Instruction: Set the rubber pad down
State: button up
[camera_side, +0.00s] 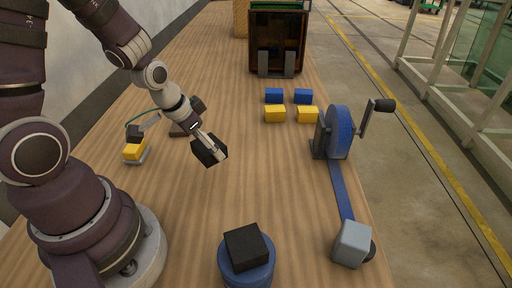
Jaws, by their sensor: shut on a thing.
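My gripper (217,157) is in the middle left of the side view, above the wooden table, pointing down and to the right. It is shut on a small dark thing, taken to be the rubber pad, which is hard to tell apart from the black fingers. Its outline and any gap to the table are unclear. A black block (245,246) lies on top of a round blue stand (246,270) at the front, well apart from my gripper.
A blue wheel (340,131) with a crank and a blue strap stands at right, with a grey block (351,243) in front. Blue blocks (274,96) and yellow blocks (275,113) lie farther back, before a dark bin (277,38). A yellow-and-black device (135,149) sits left. The table's middle is clear.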

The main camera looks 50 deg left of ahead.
send_over(252, 135)
jog(key=s, duration=0.2)
jog(key=shift+w+f+n, duration=0.25)
jog(key=shift+f+n, duration=0.05)
jog(key=shift+f, duration=2.35)
jog(key=o, duration=1.2)
jog(key=shift+f, duration=0.1)
jog(key=v, duration=1.2)
jog(key=s+d+r, duration=0.4)
jog(key=s, duration=0.4)
jog(key=s+d+r+t, duration=0.1)
jog(key=s+d+r, duration=0.4)
jog(key=s, duration=0.3)
jog(key=shift+r, duration=0.2)
